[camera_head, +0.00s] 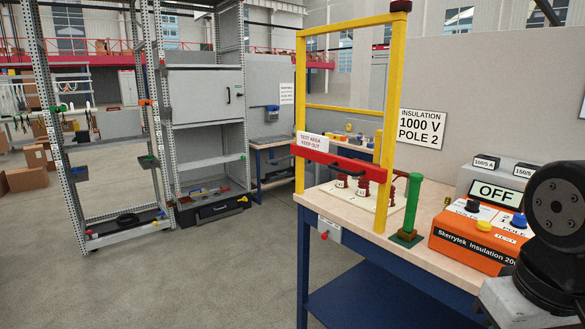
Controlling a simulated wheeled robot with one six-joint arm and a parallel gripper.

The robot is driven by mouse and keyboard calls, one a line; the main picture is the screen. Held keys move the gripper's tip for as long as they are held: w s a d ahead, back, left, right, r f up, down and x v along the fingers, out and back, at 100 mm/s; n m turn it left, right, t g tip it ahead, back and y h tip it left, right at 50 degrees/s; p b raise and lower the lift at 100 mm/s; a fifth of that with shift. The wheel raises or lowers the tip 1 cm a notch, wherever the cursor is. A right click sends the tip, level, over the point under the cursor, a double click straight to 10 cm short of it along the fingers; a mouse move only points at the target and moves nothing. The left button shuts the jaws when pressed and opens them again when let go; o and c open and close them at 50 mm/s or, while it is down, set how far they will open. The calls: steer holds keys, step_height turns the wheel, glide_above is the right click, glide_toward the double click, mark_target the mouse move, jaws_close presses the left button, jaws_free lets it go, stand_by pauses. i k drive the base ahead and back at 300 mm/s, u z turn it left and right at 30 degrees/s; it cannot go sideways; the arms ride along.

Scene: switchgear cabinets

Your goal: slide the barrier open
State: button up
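The barrier is a red bar (343,165) across a yellow upright frame (387,130) on the workbench. The bar sits low in the frame, spanning both posts. A dark handle (350,166) is on its front. A white sign reading "TEST AREA KEEP OUT" (312,140) stands at the bar's left end. Dark red insulators (362,186) on a pale plate show behind and below the bar, partly hidden by it. Part of my arm shows at the lower right, apart from the barrier. My gripper is not in view.
The workbench (345,208) has a wooden top and blue legs. A green post (413,205) stands just right of the frame. An orange tester (480,235) with an "OFF" display sits farther right. Open racks (160,120) stand at left, with clear floor (200,275) in front.

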mark_target(313, 147)
steer(key=u, duration=0.25)
steer(key=i, duration=1.1)
steer(key=z, duration=0.25)
